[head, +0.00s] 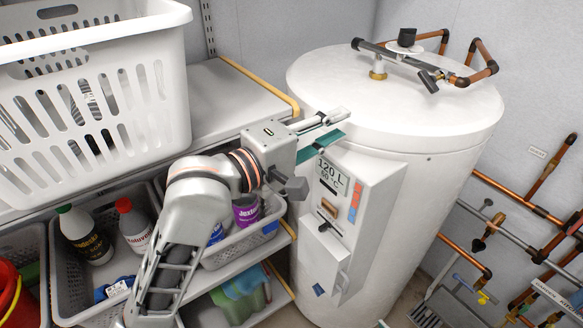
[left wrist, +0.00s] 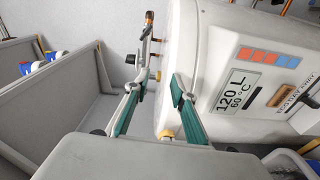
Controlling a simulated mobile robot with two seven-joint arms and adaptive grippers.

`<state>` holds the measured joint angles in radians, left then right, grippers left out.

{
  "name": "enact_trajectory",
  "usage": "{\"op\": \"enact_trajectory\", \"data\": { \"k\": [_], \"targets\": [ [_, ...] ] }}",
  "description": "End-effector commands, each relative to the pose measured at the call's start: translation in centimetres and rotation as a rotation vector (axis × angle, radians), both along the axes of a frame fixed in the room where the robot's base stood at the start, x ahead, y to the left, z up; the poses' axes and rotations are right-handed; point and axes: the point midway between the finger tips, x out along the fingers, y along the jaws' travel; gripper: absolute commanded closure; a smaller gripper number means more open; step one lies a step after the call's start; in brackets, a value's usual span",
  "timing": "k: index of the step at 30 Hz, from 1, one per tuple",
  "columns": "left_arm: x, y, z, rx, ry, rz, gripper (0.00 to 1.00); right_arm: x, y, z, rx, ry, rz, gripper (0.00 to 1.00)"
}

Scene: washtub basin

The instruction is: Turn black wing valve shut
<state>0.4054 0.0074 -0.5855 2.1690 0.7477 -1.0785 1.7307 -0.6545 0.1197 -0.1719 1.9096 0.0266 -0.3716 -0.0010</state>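A black block-shaped handle (head: 407,38) stands on a pale round base on the pipe over the white water tank (head: 330,75). A second dark lever-like piece (head: 428,81) hangs from the same pipework nearer the front. I cannot tell for sure which is the wing valve. My left gripper (head: 337,126) is beside the tank's upper left side, below and left of both pieces and apart from them. In the left wrist view its teal-padded fingers (left wrist: 157,90) are spread with nothing between them. The top pipework (left wrist: 147,40) shows small beyond the fingertips. My right gripper is out of view.
A white basket (head: 95,90) stands on the shelf (head: 225,95) at left, with bottles in grey bins below. The control box (head: 350,215) juts from the tank under my gripper. Copper pipes (head: 515,205) run along the right wall. Space above the tank's front top is clear.

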Motion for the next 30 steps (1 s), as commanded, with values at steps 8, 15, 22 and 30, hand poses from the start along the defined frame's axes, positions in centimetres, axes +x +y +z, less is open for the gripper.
{"op": "enact_trajectory", "data": {
  "k": [8,15,22,30],
  "targets": [
    [1.4,2.0,-4.4,0.066,-0.040,0.066,0.75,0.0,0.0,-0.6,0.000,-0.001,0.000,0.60],
    [2.3,3.7,-7.8,0.128,-0.073,0.115,0.75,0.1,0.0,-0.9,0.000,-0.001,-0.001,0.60],
    [2.6,4.5,-9.6,0.164,-0.093,0.138,0.75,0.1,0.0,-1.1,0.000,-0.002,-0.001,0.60],
    [2.6,4.7,-9.9,0.171,-0.096,0.142,0.75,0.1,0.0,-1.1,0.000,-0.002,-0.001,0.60]
  ]
}}
